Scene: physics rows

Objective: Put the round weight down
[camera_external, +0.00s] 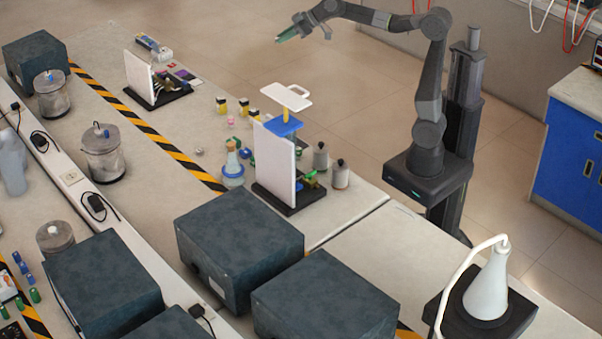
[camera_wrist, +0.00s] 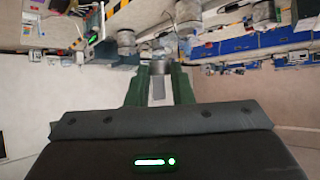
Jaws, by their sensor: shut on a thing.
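My gripper (camera_external: 290,33) is at the end of my raised arm, high at the top of the external view, out beyond the table's far right edge. In the wrist view its two green fingers (camera_wrist: 158,88) are closed around a small grey thing, which I take as the round weight (camera_wrist: 158,70). Only part of it shows between the fingertips, and it is too small to make out in the external view. Two grey cylinders with dark knobs (camera_external: 320,157) (camera_external: 340,175) stand on the table near its right edge.
The long table (camera_external: 345,212) holds a white-panelled stand (camera_external: 275,165), a flask with blue liquid (camera_external: 233,172) and small yellow-and-black pieces (camera_external: 244,106). Large dark boxes (camera_external: 240,240) fill the front. Bare table top lies right of them. A blue cabinet (camera_external: 570,160) stands far right.

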